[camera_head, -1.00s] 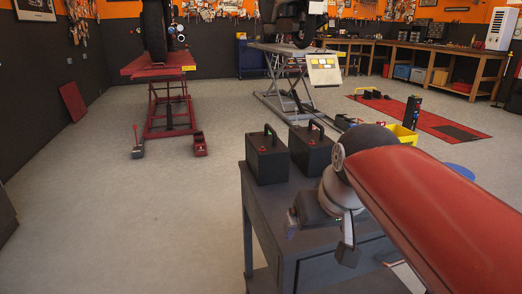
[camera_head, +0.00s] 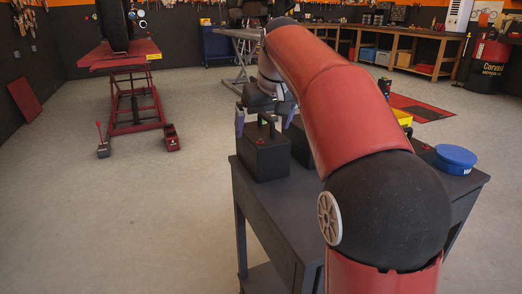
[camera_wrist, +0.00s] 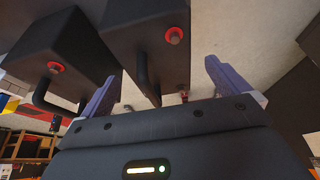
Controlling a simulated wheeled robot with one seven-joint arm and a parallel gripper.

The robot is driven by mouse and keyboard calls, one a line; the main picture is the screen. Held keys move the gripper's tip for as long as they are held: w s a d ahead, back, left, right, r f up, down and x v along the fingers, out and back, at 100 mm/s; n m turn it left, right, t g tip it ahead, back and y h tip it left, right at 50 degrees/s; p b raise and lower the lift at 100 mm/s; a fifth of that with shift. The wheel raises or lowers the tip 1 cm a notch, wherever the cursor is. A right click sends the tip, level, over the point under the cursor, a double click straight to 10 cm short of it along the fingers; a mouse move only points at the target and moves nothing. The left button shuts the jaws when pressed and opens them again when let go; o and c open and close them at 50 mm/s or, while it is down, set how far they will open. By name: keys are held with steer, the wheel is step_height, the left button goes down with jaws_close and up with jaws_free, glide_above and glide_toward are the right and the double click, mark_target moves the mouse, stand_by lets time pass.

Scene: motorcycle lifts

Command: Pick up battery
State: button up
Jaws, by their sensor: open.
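Two black batteries with top handles stand side by side on a dark grey cart (camera_head: 281,224). In the head view the nearer battery (camera_head: 265,158) is clear below my gripper, and the other battery (camera_head: 301,147) is partly hidden by my arm. My gripper (camera_head: 262,120) is open above the nearer battery, around the level of its handle. In the wrist view my two fingers (camera_wrist: 166,88) are spread. One battery (camera_wrist: 150,38) has its handle between them, while the other battery (camera_wrist: 62,65) lies to the left. Contact with the handle cannot be told.
A blue round container (camera_head: 456,159) sits at the cart's right side, near a dark object. A red motorcycle lift (camera_head: 122,72) stands at the back left. A wooden workbench (camera_head: 420,46) runs along the back right. The floor left of the cart is open.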

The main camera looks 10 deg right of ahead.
mark_target(262, 132)
steer(key=x, duration=0.3)
steer(key=shift+w+f, duration=0.15)
steer(key=shift+f, duration=0.1)
steer(key=c, duration=1.9)
steer(key=shift+r, duration=0.25)
steer(key=shift+c, duration=0.5)
